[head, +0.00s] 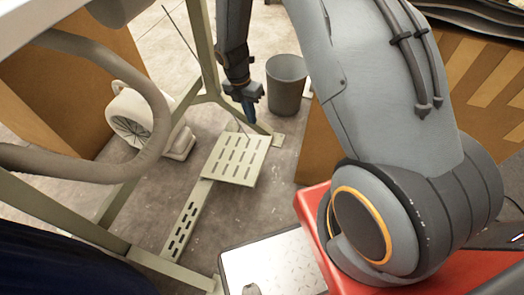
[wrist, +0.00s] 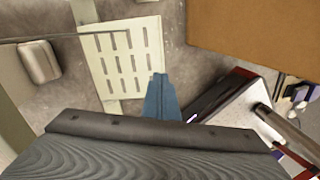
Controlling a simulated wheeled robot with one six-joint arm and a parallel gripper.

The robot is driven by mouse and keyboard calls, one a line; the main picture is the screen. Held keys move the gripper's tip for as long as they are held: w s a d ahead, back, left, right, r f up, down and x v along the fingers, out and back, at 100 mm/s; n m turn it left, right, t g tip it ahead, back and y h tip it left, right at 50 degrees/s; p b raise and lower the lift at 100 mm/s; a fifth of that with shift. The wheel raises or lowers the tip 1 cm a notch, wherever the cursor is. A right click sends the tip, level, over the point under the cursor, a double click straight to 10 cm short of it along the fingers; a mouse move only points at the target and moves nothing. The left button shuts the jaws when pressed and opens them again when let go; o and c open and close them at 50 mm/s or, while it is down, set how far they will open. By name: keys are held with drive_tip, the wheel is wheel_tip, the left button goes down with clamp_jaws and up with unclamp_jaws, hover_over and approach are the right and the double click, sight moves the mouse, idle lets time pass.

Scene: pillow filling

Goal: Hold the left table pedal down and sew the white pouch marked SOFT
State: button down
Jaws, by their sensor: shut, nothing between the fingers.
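The pedal (head: 237,160) is a pale green slotted plate on the floor under the table, joined to a slotted bar (head: 183,228). It also shows in the wrist view (wrist: 124,62), ahead and left of my fingertips. My gripper (head: 249,112), with blue fingers, points down near the pedal's far edge in the head view. In the wrist view, its shut, empty fingers (wrist: 160,90) overlap the pedal's lower right edge. I cannot tell whether they touch it; they seem to be above it. No white pouch marked SOFT is in view.
A grey bin (head: 286,86) stands beyond the pedal. A white motor-like unit (head: 135,115) and pale green table legs (head: 200,40) are to the left, with a thick grey hose (head: 90,160). A cardboard box (wrist: 255,25) stands to the right. Bare floor surrounds the pedal.

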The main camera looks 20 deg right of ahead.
sight(265, 152)
wheel_tip(265, 152, down, 6)
drive_tip(key=w+d+n, duration=0.1)
drive_tip(key=d+n, duration=0.1)
drive_tip(key=shift+n+b, duration=0.4)
drive_tip(key=shift+f, duration=0.1)
drive_tip(key=f+b, duration=0.1)
drive_tip(key=f, duration=0.3)
drive_tip(key=s+d+f+b, duration=0.1)
drive_tip(key=f+b, duration=0.1)
drive_tip(key=f, duration=0.3)
drive_tip(key=d+f+b, duration=0.1)
drive_tip(key=f, duration=0.3)
drive_tip(key=shift+s+d+f, duration=0.1)
drive_tip(key=shift+s+f, duration=0.1)
drive_tip(key=shift+s, duration=0.1)
